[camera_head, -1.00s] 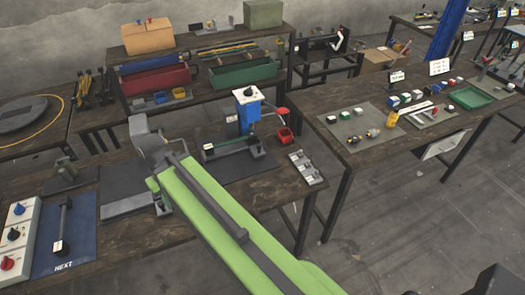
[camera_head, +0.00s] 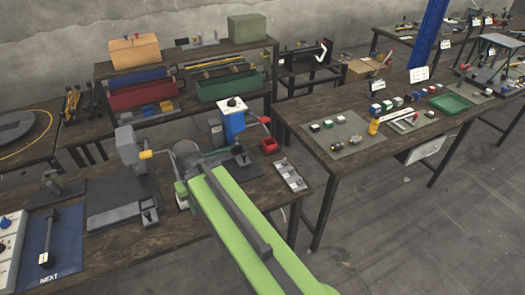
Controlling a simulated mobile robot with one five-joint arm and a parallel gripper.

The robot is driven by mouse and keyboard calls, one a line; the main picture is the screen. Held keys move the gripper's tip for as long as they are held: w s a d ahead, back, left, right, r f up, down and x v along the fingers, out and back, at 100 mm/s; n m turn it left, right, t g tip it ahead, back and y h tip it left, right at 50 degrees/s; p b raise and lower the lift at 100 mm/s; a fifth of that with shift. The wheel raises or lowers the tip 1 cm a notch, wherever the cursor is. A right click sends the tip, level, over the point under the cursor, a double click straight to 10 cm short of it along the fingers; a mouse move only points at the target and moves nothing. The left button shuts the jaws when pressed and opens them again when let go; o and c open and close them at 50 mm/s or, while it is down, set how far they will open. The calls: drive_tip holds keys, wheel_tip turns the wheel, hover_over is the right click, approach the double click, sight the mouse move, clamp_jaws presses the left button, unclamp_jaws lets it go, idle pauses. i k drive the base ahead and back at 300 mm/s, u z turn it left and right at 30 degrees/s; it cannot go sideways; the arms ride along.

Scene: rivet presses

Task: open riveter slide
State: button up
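Two presses stand on the near bench. A blue press (camera_head: 233,122) has a white top and a red lever. In front of it is a dark fixture (camera_head: 239,160) with a green bar, partly covered by my arm. A grey press (camera_head: 129,146) with a yellow handle (camera_head: 149,154) stands left of my arm on a dark base (camera_head: 110,200). I cannot tell which is the riveter or whether its slide is open. My green arm reaches up between them and ends in a grey joint. My gripper's fingers are hidden beyond this joint.
A blue mat (camera_head: 40,258) marked NEXT and a switch box (camera_head: 8,240) are at lower left. Another bench (camera_head: 345,180) with small parts stands right, with open floor before it.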

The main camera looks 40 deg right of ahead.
sight(220, 159)
drive_tip(key=z, duration=1.8)
drive_tip(key=k, duration=0.6)
drive_tip(key=u, duration=0.9)
drive_tip(key=i, duration=1)
